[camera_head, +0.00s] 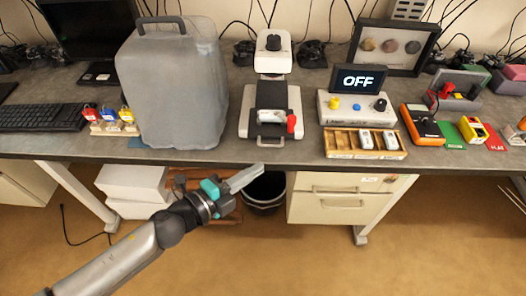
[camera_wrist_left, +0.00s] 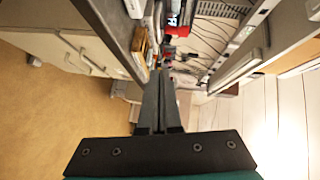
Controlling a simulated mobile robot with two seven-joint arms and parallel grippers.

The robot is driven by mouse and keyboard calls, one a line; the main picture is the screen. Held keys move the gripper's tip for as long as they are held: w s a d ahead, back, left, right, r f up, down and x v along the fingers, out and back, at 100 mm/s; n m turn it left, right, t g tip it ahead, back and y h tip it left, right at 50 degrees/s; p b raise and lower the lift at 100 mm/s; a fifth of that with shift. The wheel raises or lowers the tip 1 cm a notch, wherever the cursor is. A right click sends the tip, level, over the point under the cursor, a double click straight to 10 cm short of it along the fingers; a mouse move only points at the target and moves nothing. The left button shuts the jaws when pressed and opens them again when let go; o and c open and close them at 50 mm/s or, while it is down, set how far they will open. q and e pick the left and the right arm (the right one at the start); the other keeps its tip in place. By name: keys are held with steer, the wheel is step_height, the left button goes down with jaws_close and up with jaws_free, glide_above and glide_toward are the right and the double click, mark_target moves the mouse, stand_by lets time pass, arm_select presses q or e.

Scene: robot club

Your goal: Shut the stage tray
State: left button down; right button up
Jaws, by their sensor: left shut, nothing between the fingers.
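A white instrument (camera_head: 289,105) with a black knob on its head stands at the middle of the desk. Its dark stage tray (camera_head: 270,131) extends forward from the white base, with a handle (camera_head: 270,144) close to the desk's front edge. A pale cylinder (camera_head: 270,116) lies across the stage, and a red knob (camera_head: 291,123) is at its right. My left gripper (camera_head: 262,168) is shut and empty, with its fingertips just below and in front of the handle, seemingly apart from it. Its closed fingers also show in the left wrist view (camera_wrist_left: 158,78). My right gripper is not in view.
A large grey jug (camera_head: 172,85) stands left of the instrument. A control box (camera_head: 355,107) with an OFF screen and a wooden tray (camera_head: 340,142) stand to the right. Drawers (camera_head: 335,205) and a black bin (camera_head: 264,192) are below the desk.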

mark_target(274, 147)
arm_select(q)
steer(key=shift+w+d+f, duration=0.25)
steer(key=shift+w+d, duration=0.1)
steer(key=shift+w, duration=0.7)
steer(key=shift+w+d+f, duration=0.2)
steer(key=shift+w+d, duration=0.15)
steer(key=shift+w, duration=0.65)
steer(key=shift+w+d+f, duration=0.25)
steer(key=shift+w+d, duration=0.1)
steer(key=shift+w, duration=0.7)
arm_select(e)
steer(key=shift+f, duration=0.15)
arm_select(q)
steer(key=shift+w, duration=0.1)
